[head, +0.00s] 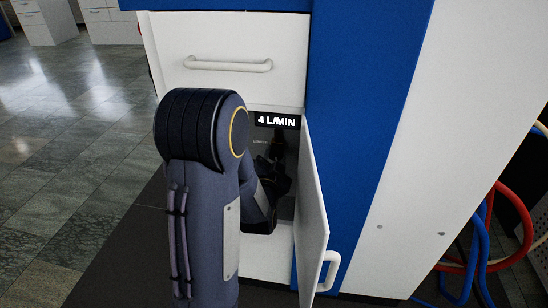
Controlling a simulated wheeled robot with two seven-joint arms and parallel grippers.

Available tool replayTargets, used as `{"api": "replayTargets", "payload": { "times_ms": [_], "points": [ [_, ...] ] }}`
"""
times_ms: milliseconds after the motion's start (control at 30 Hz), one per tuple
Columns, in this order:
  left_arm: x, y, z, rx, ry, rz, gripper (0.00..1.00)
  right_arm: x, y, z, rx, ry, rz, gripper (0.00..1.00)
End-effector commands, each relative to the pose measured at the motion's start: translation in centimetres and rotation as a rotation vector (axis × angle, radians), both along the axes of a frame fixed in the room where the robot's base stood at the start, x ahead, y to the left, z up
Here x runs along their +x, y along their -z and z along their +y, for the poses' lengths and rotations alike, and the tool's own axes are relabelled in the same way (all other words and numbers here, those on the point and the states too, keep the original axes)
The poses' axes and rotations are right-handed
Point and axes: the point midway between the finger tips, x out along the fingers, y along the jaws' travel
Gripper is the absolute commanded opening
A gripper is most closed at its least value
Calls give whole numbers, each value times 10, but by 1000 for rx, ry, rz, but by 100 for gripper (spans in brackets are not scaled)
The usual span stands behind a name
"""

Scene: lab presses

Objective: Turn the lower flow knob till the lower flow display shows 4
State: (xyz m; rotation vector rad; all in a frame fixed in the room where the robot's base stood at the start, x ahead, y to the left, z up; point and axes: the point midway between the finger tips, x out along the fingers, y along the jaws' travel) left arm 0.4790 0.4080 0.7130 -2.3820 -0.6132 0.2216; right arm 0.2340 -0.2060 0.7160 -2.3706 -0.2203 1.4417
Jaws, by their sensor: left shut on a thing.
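A black flow display (277,121) reads "4 L/MIN" in white, at the top of an open compartment in the white and blue cabinet. It is the only display in view. My left arm reaches in from the front, and my dark left gripper (277,142) is inside the compartment just below the display. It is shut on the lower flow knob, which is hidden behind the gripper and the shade. My right gripper is not in view.
A white door (311,215) with a handle stands open at the compartment's right, close beside my left arm. A closed drawer (228,45) with a bar handle is above. Red and blue hoses (487,235) hang at the right. Open tiled floor lies at the left.

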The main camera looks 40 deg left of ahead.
Motion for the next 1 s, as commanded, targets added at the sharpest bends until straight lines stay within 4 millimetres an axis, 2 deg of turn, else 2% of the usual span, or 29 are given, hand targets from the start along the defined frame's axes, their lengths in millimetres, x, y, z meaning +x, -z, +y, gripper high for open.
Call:
{"api": "replayTargets", "payload": {
  "times_ms": [367,400,567,867,1000],
  "points": [
    [0,1,0,3,0,5,15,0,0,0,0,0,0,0],
    [0,1,0,3,0,5,40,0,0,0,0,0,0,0],
    [0,1,0,3,0,3,59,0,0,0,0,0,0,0],
    [-2,0,-1,2,0,3,59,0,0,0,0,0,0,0],
    [-16,0,-9,1,1,3,59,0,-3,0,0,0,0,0]
  ]
}}
